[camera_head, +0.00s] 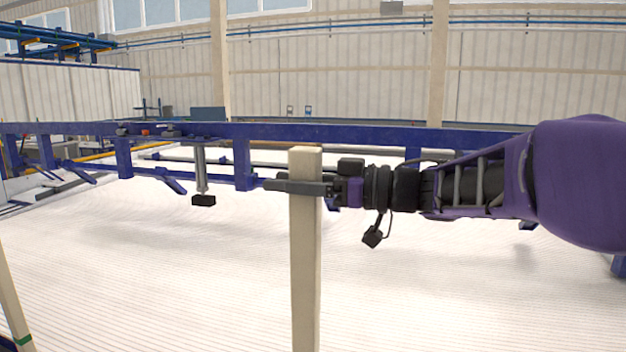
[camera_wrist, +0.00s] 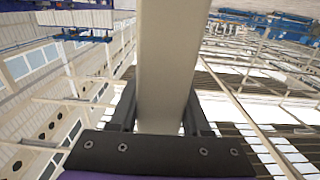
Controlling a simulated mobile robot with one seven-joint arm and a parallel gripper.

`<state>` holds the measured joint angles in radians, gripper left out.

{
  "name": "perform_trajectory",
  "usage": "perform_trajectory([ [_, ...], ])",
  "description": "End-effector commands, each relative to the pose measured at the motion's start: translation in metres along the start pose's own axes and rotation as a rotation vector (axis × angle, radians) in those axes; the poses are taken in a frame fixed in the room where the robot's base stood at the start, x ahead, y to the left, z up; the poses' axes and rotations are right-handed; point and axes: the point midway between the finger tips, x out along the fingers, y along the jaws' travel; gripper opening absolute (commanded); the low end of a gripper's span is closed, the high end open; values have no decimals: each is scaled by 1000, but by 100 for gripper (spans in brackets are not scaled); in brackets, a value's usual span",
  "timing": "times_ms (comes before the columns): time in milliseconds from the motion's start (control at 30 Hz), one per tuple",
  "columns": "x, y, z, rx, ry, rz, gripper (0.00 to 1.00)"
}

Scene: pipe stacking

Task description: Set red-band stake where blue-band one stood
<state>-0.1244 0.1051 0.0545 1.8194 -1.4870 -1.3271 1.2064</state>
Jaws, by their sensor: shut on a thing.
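A pale wooden stake (camera_head: 305,260) stands upright in the middle of the head view, its lower end cut off by the picture edge. No coloured band shows on its visible part, so I cannot tell which stake it is. My gripper (camera_head: 298,188) reaches in from the right and is shut on this stake a little below its top. In the wrist view the stake (camera_wrist: 172,55) runs between the two fingers of my gripper (camera_wrist: 160,112). No red or blue band shows in either view.
Another pale stake (camera_head: 10,300) with a green band leans at the lower left edge. A long blue beam frame (camera_head: 330,134) runs across behind the held stake. A dark block on a grey post (camera_head: 203,200) hangs left of it. The white ribbed surface (camera_head: 150,270) is open around the stake.

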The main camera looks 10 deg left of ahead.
Motion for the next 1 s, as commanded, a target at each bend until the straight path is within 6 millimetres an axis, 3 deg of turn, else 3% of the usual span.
perform_trajectory([
  [467, 0, 0, 15, -2, 3, 0, 0],
  [833, 0, 0, 16, -3, 3, 0, 0],
  [867, 0, 0, 16, -3, 3, 0, 49],
  [1000, 0, 0, 16, -2, 2, 0, 74],
])
